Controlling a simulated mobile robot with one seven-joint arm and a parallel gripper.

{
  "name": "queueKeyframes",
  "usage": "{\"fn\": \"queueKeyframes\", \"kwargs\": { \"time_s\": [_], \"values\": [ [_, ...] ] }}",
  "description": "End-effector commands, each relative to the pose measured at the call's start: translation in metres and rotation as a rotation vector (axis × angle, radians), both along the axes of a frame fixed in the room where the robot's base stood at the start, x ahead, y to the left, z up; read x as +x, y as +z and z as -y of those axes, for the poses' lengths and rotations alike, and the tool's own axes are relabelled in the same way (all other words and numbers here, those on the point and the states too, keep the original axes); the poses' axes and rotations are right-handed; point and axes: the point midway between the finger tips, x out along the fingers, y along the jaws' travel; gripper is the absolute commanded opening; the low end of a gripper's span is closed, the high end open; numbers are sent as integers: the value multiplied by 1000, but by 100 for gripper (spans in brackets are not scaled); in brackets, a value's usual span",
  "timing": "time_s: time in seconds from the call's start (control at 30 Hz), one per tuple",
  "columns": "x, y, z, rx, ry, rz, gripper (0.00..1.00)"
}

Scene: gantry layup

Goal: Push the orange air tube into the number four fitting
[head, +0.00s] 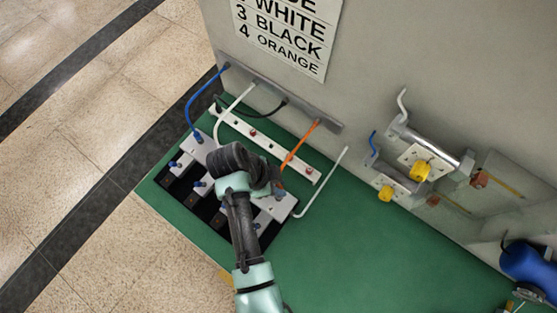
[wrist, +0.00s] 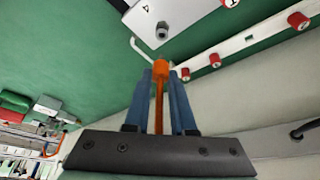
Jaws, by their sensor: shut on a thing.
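The orange air tube (head: 298,145) runs from a grey wall rail down toward my gripper (head: 277,187) in the head view. In the wrist view my gripper (wrist: 161,75) is shut on the orange tube (wrist: 160,72), with its blue fingers on either side and the tube's end between their tips. The number four fitting (wrist: 162,30) is a grey round port on a white block marked 4, just beyond the fingertips. The tube end is apart from it in that view. In the head view my arm hides part of the block row.
A white strip with red fittings (head: 252,132) lies behind the blocks; it also shows in the wrist view (wrist: 250,39). Blue (head: 190,103), white and black tubes hang from the rail. A white bent rod (head: 325,187) stands right of the blocks.

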Motion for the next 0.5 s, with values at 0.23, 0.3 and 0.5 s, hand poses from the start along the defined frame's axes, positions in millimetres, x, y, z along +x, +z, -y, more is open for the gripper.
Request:
{"fn": "queueKeyframes", "kwargs": {
  "time_s": [0.23,0.3,0.5],
  "values": [
    [0,-29,0,0,-2,-1,0],
    [0,-33,0,0,-1,-1,0],
    [0,-38,0,0,-1,0,0]
  ]
}}
